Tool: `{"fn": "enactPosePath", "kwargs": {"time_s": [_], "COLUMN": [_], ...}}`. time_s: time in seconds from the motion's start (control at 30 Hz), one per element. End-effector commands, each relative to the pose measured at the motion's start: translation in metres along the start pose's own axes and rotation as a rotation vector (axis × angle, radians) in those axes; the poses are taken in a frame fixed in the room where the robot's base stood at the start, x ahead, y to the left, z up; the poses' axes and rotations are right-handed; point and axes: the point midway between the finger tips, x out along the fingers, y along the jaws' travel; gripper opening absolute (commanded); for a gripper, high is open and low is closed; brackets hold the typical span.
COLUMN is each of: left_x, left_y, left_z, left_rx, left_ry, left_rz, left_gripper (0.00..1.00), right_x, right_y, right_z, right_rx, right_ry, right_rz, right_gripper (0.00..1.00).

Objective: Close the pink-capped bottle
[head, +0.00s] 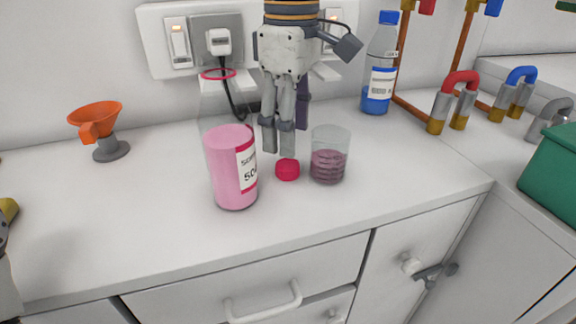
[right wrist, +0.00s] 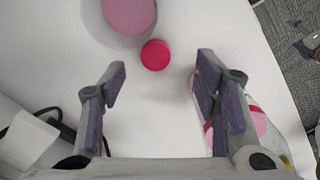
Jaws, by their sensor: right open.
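The pink bottle (head: 226,165) stands upright and open on the white counter, with pink liquid, a white label and a pink ring at its neck. A small round crimson cap (head: 287,169) lies on the counter to its right. My right gripper (head: 278,152) points down just above and behind the cap, open and empty. In the right wrist view the cap (right wrist: 155,55) shows just beyond the gap between the open fingers (right wrist: 161,82). The bottle (right wrist: 258,122) is partly hidden there behind the right-hand finger. My left gripper is not clearly visible.
A glass beaker with purple liquid (head: 328,165) stands close right of the cap. An orange funnel (head: 97,118) is at the left, and a blue-capped bottle (head: 379,75) at the back. Sockets with a plugged cable (head: 218,42) line the wall. The front left counter is clear.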

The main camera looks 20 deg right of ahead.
Motion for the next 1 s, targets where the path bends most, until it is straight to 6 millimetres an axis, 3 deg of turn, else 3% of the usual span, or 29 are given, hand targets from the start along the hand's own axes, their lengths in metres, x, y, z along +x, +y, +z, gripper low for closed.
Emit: {"fn": "enactPosePath", "kwargs": {"time_s": [0.13,0.43,0.73,1.0], "left_x": [-0.001,-0.001,-0.001,-0.002], "left_y": [0.0,0.0,0.0,0.0], "left_z": [-0.001,-0.001,-0.001,-0.001], "left_rx": [0.0,0.0,0.0,0.0], "left_ry": [0.003,0.003,0.005,0.006], "left_rz": [0.0,0.0,0.0,0.0], "left_gripper": [0.74,0.74,0.74,0.74], "right_x": [0.012,0.015,0.058,0.065], "right_y": [0.0,0.0,0.006,0.006], "right_z": [0.0,0.0,-0.002,-0.003], "right_rx": [-0.001,0.0,0.0,0.001], "right_ry": [0.001,0.001,0.001,0.003], "right_rz": [0.0,0.0,0.0,0.003], "right_gripper": [0.56,0.56,0.56,0.56]}}
